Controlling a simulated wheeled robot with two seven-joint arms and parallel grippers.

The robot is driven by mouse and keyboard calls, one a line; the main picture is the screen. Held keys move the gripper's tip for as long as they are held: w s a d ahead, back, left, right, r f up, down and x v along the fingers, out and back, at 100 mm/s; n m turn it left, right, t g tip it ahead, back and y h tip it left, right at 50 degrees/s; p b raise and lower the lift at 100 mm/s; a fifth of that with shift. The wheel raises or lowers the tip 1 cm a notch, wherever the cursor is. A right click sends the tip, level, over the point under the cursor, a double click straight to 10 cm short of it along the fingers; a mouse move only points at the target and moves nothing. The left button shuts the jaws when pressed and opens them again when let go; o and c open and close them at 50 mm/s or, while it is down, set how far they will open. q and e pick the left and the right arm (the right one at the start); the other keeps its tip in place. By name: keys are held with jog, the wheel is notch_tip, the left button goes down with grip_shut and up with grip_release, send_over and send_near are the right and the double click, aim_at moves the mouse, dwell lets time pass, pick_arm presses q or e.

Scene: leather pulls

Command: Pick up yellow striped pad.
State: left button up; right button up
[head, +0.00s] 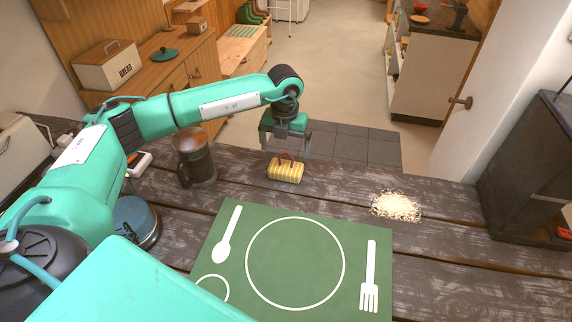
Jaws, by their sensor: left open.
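The yellow striped pad (285,173) lies on the dark wooden table near its far edge, with yellow and white stripes and a reddish-brown strap on top. My left gripper (286,147) hangs above and slightly behind it, pointing down with its fingers apart and empty. The fingertips appear close to the pad's strap, but I cannot tell whether they touch it. My right gripper does not show.
A dark jar with a handle (196,164) stands left of the pad. A green placemat (376,250) with printed cutlery lies in front. A pile of pale crumbs (396,206) lies to the right. A dark box (528,170) stands at the right edge.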

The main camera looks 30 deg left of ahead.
aim_at(286, 166)
pick_arm(q)
jog(key=shift+w+f, duration=0.15)
jog(key=shift+f, duration=0.7)
jog(key=shift+f+p, duration=0.15)
jog(key=shift+p, duration=0.15)
jog(key=f+p, duration=0.3)
jog(key=f, duration=0.1)
jog(key=shift+s+d+f, duration=0.1)
jog(key=shift+s+d, duration=0.05)
jog(key=shift+s, duration=0.1)
jog(key=shift+f, duration=0.45)
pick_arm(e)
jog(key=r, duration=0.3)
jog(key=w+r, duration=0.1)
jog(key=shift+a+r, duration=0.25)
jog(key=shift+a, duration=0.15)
pick_arm(q)
jog(key=shift+c, duration=0.2)
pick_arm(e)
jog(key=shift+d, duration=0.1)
pick_arm(q)
jog(key=c, duration=0.7)
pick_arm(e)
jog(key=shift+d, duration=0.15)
